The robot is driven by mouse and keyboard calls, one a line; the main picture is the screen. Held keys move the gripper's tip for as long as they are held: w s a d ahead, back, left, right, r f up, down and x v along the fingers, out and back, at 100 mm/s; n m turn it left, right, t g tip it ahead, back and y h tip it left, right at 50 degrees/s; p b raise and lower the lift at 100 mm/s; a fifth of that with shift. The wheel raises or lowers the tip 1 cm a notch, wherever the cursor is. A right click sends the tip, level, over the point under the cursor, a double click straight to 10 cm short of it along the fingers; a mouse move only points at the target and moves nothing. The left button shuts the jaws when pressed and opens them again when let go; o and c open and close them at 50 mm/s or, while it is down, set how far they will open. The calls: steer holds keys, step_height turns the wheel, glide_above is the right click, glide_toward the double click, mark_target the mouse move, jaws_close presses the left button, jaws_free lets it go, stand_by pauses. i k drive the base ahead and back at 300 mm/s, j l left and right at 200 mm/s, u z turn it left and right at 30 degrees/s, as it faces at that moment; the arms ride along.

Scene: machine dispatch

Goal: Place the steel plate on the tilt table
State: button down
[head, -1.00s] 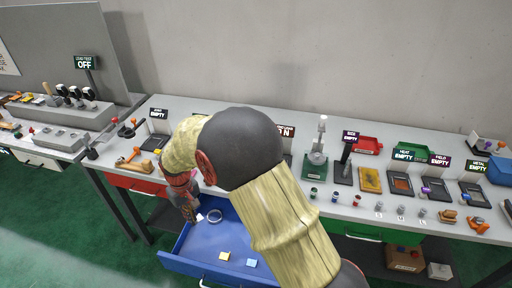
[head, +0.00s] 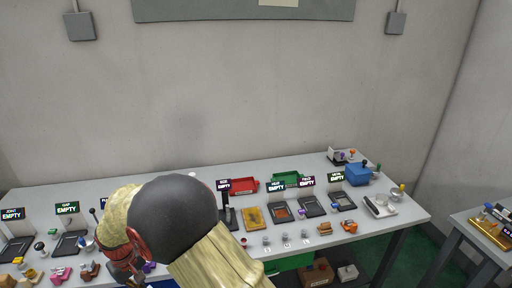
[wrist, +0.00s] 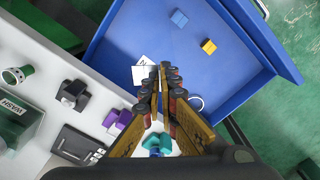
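My gripper (wrist: 164,78) points down over the blue drawer in the wrist view. Its fingers are close together with only a narrow gap, and I see no clear object between them. I cannot pick out a steel plate with certainty in either view. No label that I can read names a tilt table. Several dark tray stations with signs reading EMPTY stand on the bench, among them one with an orange-brown centre (head: 281,212) and a plain dark one (head: 311,206).
The grey bench (head: 400,212) carries a yellow pad (head: 252,218), a red tray (head: 244,185) and a blue bin (head: 358,175).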

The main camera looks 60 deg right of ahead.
mark_target(338, 155)
steer(key=k+l+z, duration=0.1)
steer(key=l+z, duration=0.25)
steer(key=l, duration=0.3)
steer(key=l+z, duration=0.4)
steer(key=l, duration=0.25)
steer(key=l+z, duration=0.35)
steer(key=l, duration=0.35)
steer(key=i+l+z, duration=0.15)
steer(key=l+z, duration=0.25)
steer(key=l, duration=0.2)
